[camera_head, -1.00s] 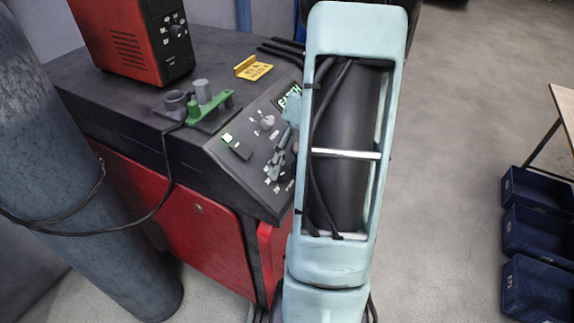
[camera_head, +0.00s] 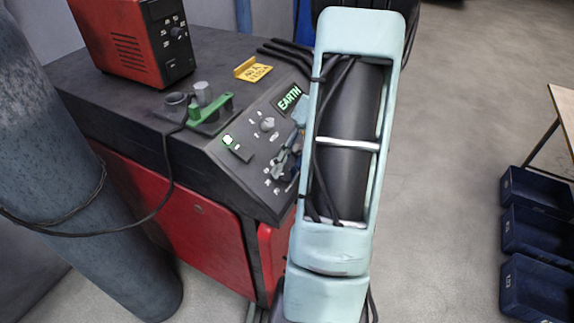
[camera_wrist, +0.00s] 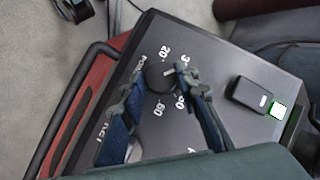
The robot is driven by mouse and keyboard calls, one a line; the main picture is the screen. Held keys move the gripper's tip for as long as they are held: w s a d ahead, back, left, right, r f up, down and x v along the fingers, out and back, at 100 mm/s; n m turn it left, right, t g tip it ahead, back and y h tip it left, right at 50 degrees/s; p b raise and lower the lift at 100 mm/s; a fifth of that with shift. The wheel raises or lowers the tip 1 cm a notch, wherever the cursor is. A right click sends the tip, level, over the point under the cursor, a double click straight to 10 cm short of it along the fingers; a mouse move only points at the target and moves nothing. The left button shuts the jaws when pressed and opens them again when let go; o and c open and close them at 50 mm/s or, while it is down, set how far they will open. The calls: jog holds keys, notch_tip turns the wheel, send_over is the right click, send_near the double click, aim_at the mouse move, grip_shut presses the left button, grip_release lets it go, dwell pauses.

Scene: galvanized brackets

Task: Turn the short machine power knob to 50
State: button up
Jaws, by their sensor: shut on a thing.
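The power knob (camera_wrist: 159,79) is a short dark round knob on the grey sloped panel (camera_wrist: 205,62). In the wrist view it sits between the fingers of my gripper (camera_wrist: 158,87), which is shut on it. Printed marks including 20 and 60 ring the knob, and lettering that seems to read POWER is beside it. A pale mark shows at the knob's upper right, but its exact reading is unclear. In the head view my gripper (camera_head: 285,163) is over the lower part of the panel and hides the knob.
A second grey knob (camera_head: 267,124) and a lit green switch (camera_head: 228,141) are on the same panel. The EARTH sign (camera_head: 289,97) is above. A green clamp (camera_head: 212,110) and a red box (camera_head: 133,38) stand on the machine top. A gas cylinder (camera_head: 85,160) stands left.

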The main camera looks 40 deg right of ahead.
jog(key=m+y, duration=0.1)
jog(key=m+t, duration=0.1)
jog(key=m, duration=0.1)
jog(key=shift+s+d+f+y, duration=0.15)
jog(key=shift+y, duration=0.25)
jog(key=m+t, duration=0.1)
jog(key=m, duration=0.1)
jog(key=m+t+y, duration=0.1)
jog(key=m, duration=0.1)
jog(key=shift+s+f, duration=0.15)
jog(key=m+t, duration=0.2)
jog(key=m, duration=0.1)
jog(key=shift+s+f+m+y, duration=0.15)
jog(key=shift+m+y, duration=0.15)
jog(key=shift+y, duration=0.1)
jog(key=shift+s+m+t+b, duration=0.15)
jog(key=shift+m+t+b, duration=0.3)
jog(key=shift+m+t, duration=1.1)
jog(key=shift+m+g, duration=0.25)
jog(key=shift+m, duration=0.3)
jog(key=o, duration=1.2)
jog(key=shift+c, duration=0.2)
